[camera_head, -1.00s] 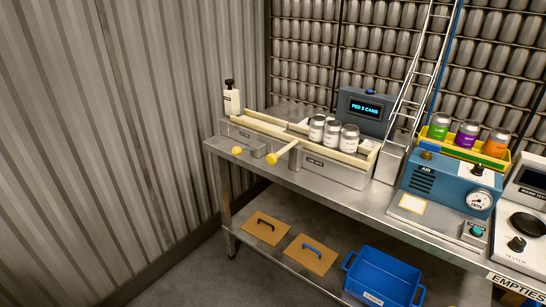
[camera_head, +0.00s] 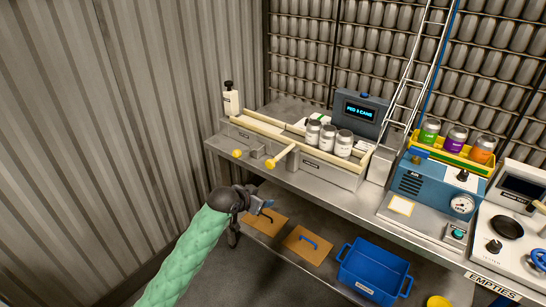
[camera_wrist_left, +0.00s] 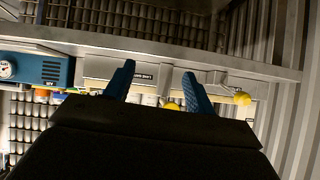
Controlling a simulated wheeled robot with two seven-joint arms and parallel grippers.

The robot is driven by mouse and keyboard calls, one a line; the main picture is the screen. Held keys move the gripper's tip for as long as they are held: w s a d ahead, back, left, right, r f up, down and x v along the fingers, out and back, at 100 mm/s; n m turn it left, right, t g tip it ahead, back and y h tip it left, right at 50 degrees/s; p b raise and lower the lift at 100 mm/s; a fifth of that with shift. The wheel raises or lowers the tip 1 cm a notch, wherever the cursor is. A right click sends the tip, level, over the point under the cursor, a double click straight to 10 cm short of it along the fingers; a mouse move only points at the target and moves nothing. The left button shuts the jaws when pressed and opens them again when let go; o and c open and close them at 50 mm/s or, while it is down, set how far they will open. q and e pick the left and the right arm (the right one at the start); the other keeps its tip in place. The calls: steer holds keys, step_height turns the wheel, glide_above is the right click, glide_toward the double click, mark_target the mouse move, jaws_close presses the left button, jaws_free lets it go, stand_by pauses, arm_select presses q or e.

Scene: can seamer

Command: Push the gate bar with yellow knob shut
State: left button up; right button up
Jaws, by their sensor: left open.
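The cream gate bar (camera_head: 284,154) juts out from the front of the can track on the bench, with its round yellow knob (camera_head: 270,163) at the near end. A second yellow knob (camera_head: 237,153) sits further left on the track's front. My left gripper (camera_head: 266,208) is open and empty, below and in front of the bench edge, apart from the bar. In the left wrist view, which is upside down, its two blue fingers (camera_wrist_left: 158,84) are spread, with one yellow knob (camera_wrist_left: 172,106) showing between them and another (camera_wrist_left: 242,98) to the right. My right gripper is not in view.
Several silver cans (camera_head: 328,138) stand in the track, before a display box (camera_head: 361,114). A white bottle (camera_head: 231,101) is at the left end. A blue machine (camera_head: 438,184) is right. The lower shelf holds wooden boards (camera_head: 306,246) and a blue crate (camera_head: 372,270).

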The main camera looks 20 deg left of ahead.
mark_target(269, 165)
arm_select(q)
steer(key=w+r+t+h, duration=0.1)
steer(key=w+t, duration=0.1)
steer(key=w+a+r+t, duration=0.1)
steer(key=w+r+t, duration=0.1)
steer(key=w+a+r+t+h, duration=0.1)
steer(key=w+r+t, duration=0.1)
steer(key=shift+w+a+n+t+h, duration=0.15)
steer(key=shift+n+t+h, duration=0.15)
steer(key=shift+n+t, duration=0.1)
steer(key=shift+w+r, duration=0.15)
steer(key=shift+w, duration=0.25)
steer(key=p+x, duration=0.2)
steer(key=x, duration=0.3)
steer(key=shift+w, duration=0.15)
steer(key=shift+p+x, duration=0.45)
steer(key=shift+x, duration=0.4)
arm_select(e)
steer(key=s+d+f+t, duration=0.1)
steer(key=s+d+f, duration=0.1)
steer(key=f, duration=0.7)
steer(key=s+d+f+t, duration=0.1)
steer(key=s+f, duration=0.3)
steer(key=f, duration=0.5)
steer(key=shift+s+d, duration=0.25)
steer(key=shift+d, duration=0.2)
arm_select(q)
steer(key=shift+d, duration=0.2)
steer(key=shift+c, duration=0.4)
